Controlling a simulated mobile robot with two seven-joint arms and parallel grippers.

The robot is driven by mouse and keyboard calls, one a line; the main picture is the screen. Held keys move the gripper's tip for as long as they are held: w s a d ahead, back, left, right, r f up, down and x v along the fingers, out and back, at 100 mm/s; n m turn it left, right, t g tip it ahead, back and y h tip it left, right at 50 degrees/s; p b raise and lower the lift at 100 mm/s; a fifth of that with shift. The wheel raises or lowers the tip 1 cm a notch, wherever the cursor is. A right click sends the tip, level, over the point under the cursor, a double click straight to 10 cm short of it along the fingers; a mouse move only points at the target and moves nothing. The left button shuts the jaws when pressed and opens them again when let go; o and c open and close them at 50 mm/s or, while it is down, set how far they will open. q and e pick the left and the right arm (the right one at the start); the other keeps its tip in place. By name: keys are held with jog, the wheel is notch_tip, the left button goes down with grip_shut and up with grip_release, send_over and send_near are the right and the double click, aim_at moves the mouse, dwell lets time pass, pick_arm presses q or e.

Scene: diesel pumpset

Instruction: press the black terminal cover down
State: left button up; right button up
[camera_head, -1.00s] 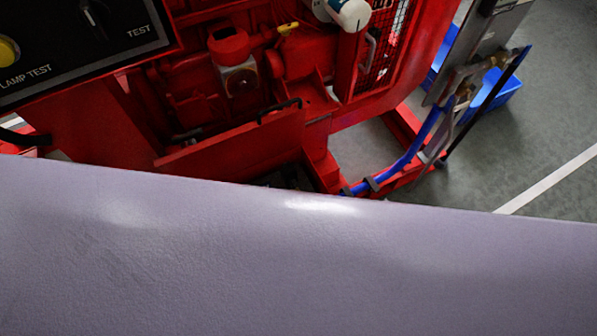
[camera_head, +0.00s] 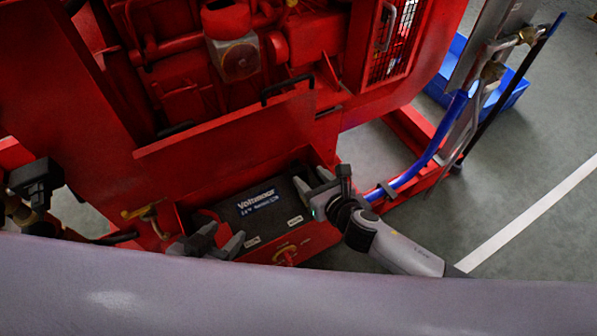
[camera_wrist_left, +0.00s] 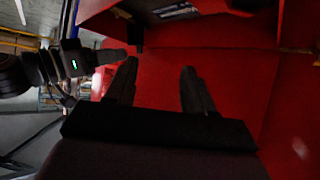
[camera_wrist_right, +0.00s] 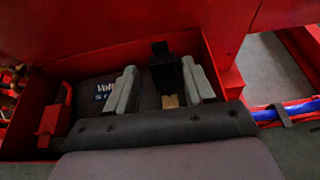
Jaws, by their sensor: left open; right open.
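The black terminal cover (camera_wrist_right: 162,62) stands raised in the right wrist view, with a brass-coloured terminal (camera_wrist_right: 170,101) below it. It belongs to the dark battery (camera_head: 262,208) in the red tray. My right gripper (camera_head: 314,186) is open above the battery's right end. In its wrist view the cover appears between the two fingers (camera_wrist_right: 161,84); contact cannot be told. In the head view I cannot separate the cover from the gripper. My left gripper (camera_head: 220,242) is open at the battery's left end, and its fingers (camera_wrist_left: 160,84) show empty.
The red tray (camera_head: 320,240) walls the battery in, with a red knob (camera_head: 287,256) on its front. A red panel (camera_head: 230,135) rises behind it. A red cover (camera_wrist_right: 50,120) sits at the battery's left end. A blue hose (camera_head: 420,160) runs at the right.

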aim_at(295, 163)
jog(key=shift+b+x, duration=0.3)
jog(key=shift+x, duration=0.45)
jog(key=b+x, duration=0.2)
jog(key=x, duration=0.2)
jog(key=shift+w+a+f, duration=0.1)
jog(key=shift+f, duration=0.05)
jog(key=shift+w+a+f+b, duration=0.15)
jog(key=shift+w+a+b, duration=0.15)
jog(key=shift+w+b, duration=0.15)
pick_arm(q)
jog(key=shift+w+d+r+m+t+h, duration=0.2)
jog(key=shift+w+d+r, duration=0.15)
jog(key=shift+d, duration=0.3)
jog(key=shift+w+d+r+m+t+h, duration=0.1)
jog(key=shift+w+d+r+m+h, duration=0.15)
jog(key=shift+d, duration=0.35)
pick_arm(e)
jog(key=shift+w+a, duration=0.1)
